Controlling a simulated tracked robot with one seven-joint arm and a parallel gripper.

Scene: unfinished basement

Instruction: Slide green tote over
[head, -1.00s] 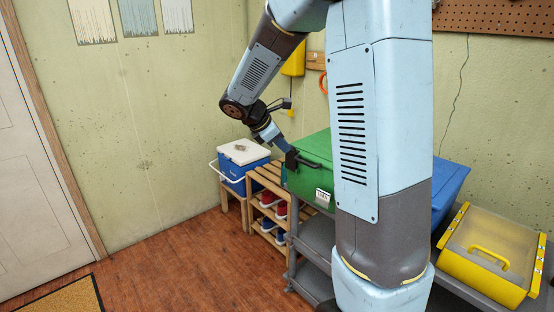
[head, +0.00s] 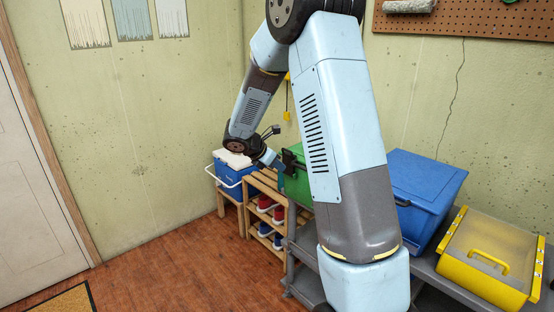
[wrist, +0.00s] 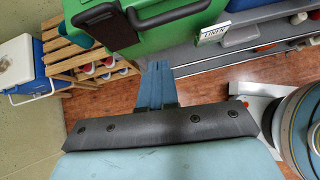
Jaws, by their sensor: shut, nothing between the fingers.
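The green tote (head: 296,182) stands on the grey cart (head: 305,268), at its end near the wooden rack. My arm hides much of it in the head view.
A slatted wooden rack (head: 266,182) with shoes adjoins the cart's left end. A blue-and-white cooler (head: 235,172) stands left of it. A blue tote (head: 425,188) and a yellow-trimmed bin (head: 490,258) sit along the cart to the right.

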